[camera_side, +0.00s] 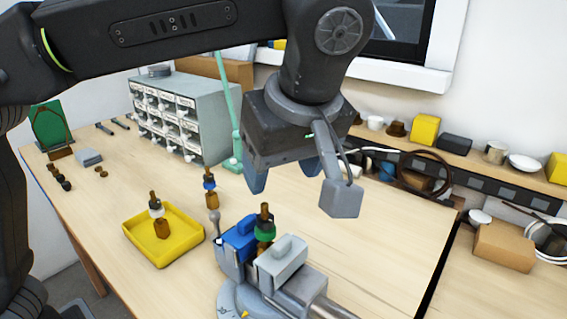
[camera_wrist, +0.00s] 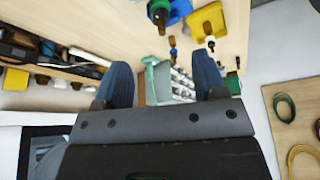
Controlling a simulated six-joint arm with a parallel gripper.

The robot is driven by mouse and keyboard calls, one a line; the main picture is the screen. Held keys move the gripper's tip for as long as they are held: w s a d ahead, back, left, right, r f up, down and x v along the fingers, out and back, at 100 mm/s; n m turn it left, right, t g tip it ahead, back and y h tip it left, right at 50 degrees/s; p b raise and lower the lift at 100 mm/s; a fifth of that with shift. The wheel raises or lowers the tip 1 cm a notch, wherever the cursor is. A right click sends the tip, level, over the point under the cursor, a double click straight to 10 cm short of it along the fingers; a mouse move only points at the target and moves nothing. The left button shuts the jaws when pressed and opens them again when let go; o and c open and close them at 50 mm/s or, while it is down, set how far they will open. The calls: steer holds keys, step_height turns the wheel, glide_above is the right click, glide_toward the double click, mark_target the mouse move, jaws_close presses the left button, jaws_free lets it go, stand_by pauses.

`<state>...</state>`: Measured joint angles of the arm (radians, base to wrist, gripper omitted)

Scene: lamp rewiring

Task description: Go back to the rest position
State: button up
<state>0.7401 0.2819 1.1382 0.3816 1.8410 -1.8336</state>
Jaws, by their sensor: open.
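My gripper (camera_side: 279,178) hangs above the workbench, behind and higher than the vise. Its two blue fingers also show in the wrist view (camera_wrist: 163,88), spread wide with nothing between them. A small vise with a blue jaw (camera_side: 238,238) and a grey jaw (camera_side: 283,260) stands at the front. A brown and black lamp part with a green ring (camera_side: 265,224) stands upright between the jaws. A similar part with a blue ring (camera_side: 210,184) stands on the bench. One with a white ring (camera_side: 157,210) stands in the yellow tray (camera_side: 185,252).
A grey drawer cabinet (camera_side: 205,95) and a green post (camera_side: 232,115) stand at the back left. A shelf with a yellow box (camera_side: 425,130) and cups runs along the wall. A cardboard box (camera_side: 503,246) sits at right. The bench right of the vise (camera_side: 385,235) is clear.

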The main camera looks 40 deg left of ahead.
steer(key=s+a+f+m+t+h, duration=0.1)
steer(key=s+a+f+m, duration=0.1)
steer(key=a+m, duration=0.35)
steer(key=s+a+f+m+h, duration=0.1)
steer(key=s+a+m+h, duration=0.1)
steer(key=a, duration=0.7)
steer(key=s+a+f+m+t+h, duration=0.1)
steer(key=s+a+f+m+t, duration=0.1)
steer(key=s+a+f+m, duration=0.4)
step_height(320, 180, down, 4)
steer(key=shift+s+a+r+t, duration=0.15)
steer(key=shift+s+a+t, duration=0.25)
steer(key=shift+s+a, duration=0.1)
